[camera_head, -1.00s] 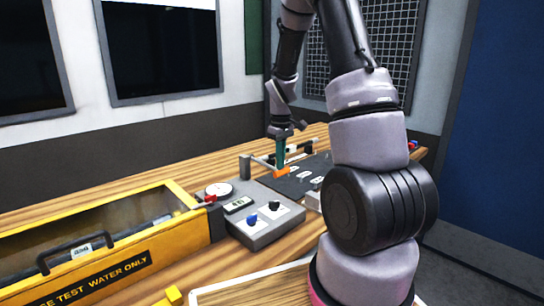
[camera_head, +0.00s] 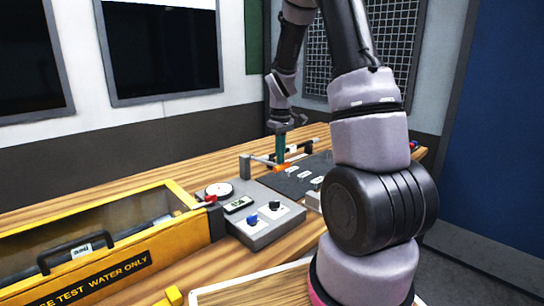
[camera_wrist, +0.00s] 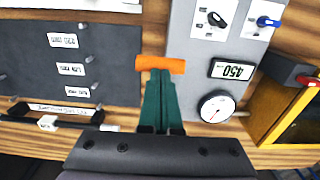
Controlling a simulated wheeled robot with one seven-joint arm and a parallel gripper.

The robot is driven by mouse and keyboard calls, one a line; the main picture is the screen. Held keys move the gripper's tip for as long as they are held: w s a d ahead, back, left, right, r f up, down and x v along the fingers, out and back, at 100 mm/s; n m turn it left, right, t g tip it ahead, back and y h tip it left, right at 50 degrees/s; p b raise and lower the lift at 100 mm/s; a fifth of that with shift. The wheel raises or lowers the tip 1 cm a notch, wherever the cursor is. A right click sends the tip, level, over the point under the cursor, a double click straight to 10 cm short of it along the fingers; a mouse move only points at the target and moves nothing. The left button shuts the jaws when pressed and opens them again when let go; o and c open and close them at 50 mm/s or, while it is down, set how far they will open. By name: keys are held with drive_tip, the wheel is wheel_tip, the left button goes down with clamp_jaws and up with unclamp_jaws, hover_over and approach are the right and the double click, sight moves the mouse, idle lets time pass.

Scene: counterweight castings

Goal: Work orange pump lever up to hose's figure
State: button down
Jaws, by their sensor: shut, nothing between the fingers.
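The orange pump lever end (camera_head: 284,168) sits on a bar beside a grey post, at the back of the grey control box. In the wrist view the orange piece (camera_wrist: 160,64) lies crosswise just beyond my fingertips. My gripper (camera_head: 281,160) points down with its green fingers together and empty, right at the orange piece; contact cannot be told for sure. The fingers also show in the wrist view (camera_wrist: 160,76). The grey control box (camera_head: 270,230) carries a white round gauge (camera_wrist: 216,106) and a small digital display (camera_wrist: 233,70), which seems to read 450.
A dark panel (camera_wrist: 110,85) with several white labels, too small to read surely, lies beside the box. The box has a blue knob (camera_head: 252,220) and a black knob (camera_head: 275,205). A yellow-framed water test tank (camera_head: 165,245) stands at left.

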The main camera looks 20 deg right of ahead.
drive_tip(key=shift+r, duration=3.3)
drive_tip(key=s+a+r+m+t+y, duration=0.1)
drive_tip(key=s+a+r+m+t, duration=0.2)
drive_tip(key=s+r, duration=0.6)
drive_tip(key=s+a+r+m+t+y, duration=0.1)
drive_tip(key=s+a+r+m+t, duration=0.3)
drive_tip(key=s+r, duration=0.5)
drive_tip(key=s+a+m, duration=0.1)
drive_tip(key=s, duration=0.3)
drive_tip(key=shift+m, duration=0.3)
drive_tip(key=shift+w, duration=0.1)
